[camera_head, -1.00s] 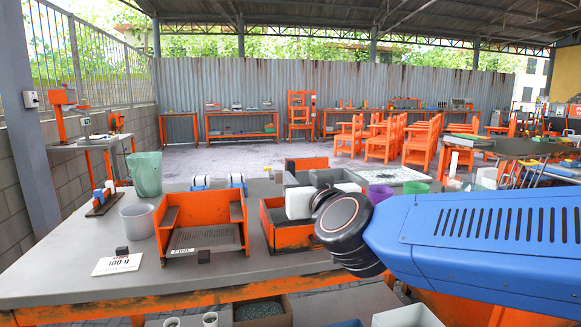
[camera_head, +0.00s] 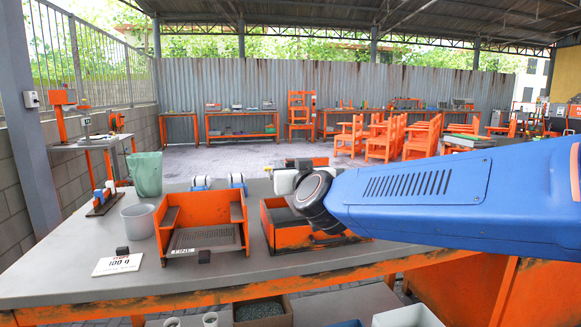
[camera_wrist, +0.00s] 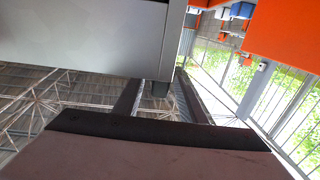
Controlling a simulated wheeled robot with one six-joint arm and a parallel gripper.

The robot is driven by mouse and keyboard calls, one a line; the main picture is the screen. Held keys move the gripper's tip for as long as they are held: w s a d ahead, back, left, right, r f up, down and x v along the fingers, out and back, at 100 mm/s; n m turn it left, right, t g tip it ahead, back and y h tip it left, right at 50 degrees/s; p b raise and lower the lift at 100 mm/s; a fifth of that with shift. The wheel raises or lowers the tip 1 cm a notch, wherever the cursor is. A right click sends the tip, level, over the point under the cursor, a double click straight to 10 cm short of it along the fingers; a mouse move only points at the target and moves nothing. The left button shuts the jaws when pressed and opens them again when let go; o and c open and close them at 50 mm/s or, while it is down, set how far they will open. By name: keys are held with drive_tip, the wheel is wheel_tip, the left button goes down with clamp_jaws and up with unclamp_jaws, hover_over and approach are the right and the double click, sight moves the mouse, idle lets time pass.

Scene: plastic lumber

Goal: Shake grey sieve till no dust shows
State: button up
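A large plain grey panel (camera_wrist: 85,40) fills the upper left of the wrist view; it may be a side of the grey sieve, but its mesh and any dust do not show. In the head view my black wrist hides the fingers. An orange box marked FINE (camera_head: 240,215) stands open on the bench with a grey mesh plate (camera_head: 204,237) at its bottom.
The bench's front left is mostly bare.

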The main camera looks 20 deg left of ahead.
drive_tip(key=shift+c, duration=0.2)
clamp_jaws()
drive_tip(key=s+a, duration=0.1)
drive_tip(key=a, duration=0.1)
drive_tip(key=s+a, duration=0.1)
drive_tip(key=shift+s+a, duration=0.15)
drive_tip(key=shift+a, duration=0.25)
drive_tip(key=shift+o, duration=0.2)
unclamp_jaws()
drive_tip(key=v, duration=1.7)
drive_tip(key=shift+s, duration=0.2)
